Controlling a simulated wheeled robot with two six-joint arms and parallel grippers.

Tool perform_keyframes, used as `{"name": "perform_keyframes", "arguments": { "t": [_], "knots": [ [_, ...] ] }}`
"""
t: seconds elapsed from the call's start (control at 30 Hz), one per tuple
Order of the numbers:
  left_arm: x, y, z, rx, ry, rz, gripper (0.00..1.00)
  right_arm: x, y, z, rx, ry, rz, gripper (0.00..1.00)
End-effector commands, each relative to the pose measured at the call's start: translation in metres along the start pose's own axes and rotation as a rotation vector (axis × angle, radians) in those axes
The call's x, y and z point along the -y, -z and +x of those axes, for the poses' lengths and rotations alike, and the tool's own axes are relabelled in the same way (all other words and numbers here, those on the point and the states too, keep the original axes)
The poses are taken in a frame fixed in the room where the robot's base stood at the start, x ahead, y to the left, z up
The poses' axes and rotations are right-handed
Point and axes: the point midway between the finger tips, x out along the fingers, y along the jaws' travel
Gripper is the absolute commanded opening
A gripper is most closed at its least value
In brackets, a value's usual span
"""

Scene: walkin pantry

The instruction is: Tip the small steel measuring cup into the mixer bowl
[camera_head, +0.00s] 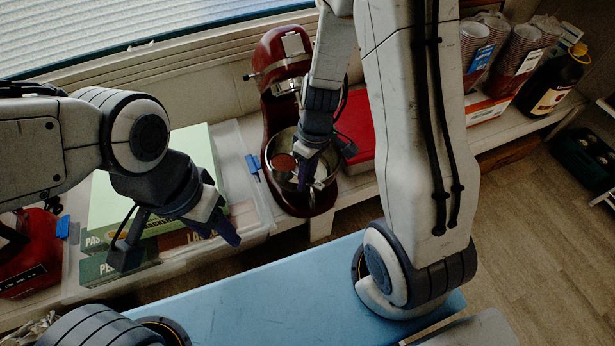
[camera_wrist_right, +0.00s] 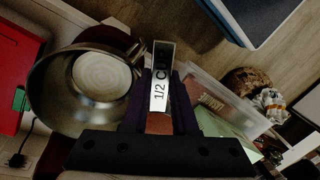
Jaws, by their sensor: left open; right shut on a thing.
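The red stand mixer (camera_head: 272,75) stands on the white shelf with its steel mixer bowl (camera_head: 312,200) at its front. My right gripper (camera_head: 311,168) is over the bowl. In the right wrist view it is shut on the flat handle of the steel measuring cup (camera_wrist_right: 160,78), marked "1/2 CUP". My left gripper (camera_head: 178,246) is open and empty, above the boxes on the left.
A clear plastic bin (camera_head: 255,190) with green boxes (camera_head: 205,148) stands left of the mixer. A red box (camera_head: 357,125) is right of it. Stacked cups (camera_head: 515,50) and a dark bottle (camera_head: 555,82) stand far right. A blue surface (camera_head: 270,300) lies in front.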

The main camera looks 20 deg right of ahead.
Motion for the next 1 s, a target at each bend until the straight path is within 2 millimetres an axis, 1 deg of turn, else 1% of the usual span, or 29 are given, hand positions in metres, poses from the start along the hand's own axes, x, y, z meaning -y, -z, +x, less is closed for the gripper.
{"name": "perform_keyframes", "arguments": {
  "t": [0.03,0.1,0.5,0.7,1.0],
  "knots": [
    [0.000,0.000,0.006,0.000,0.000,0.000,0.50,-0.002,0.001,0.003,-0.003,0.014,0.003,0.00],
    [0.001,-0.001,0.009,0.000,0.000,0.000,0.50,-0.002,0.001,0.004,-0.004,0.036,0.001,0.00],
    [0.002,-0.001,0.026,0.000,0.000,0.000,0.50,-0.005,0.000,0.010,-0.004,0.223,0.005,0.00],
    [0.002,-0.002,0.028,0.000,0.000,0.000,0.50,-0.005,-0.001,0.010,-0.005,0.279,0.004,0.00],
    [0.002,-0.002,0.028,0.000,0.000,0.000,0.50,-0.005,-0.001,0.010,-0.005,0.289,0.003,0.00]
  ]
}}
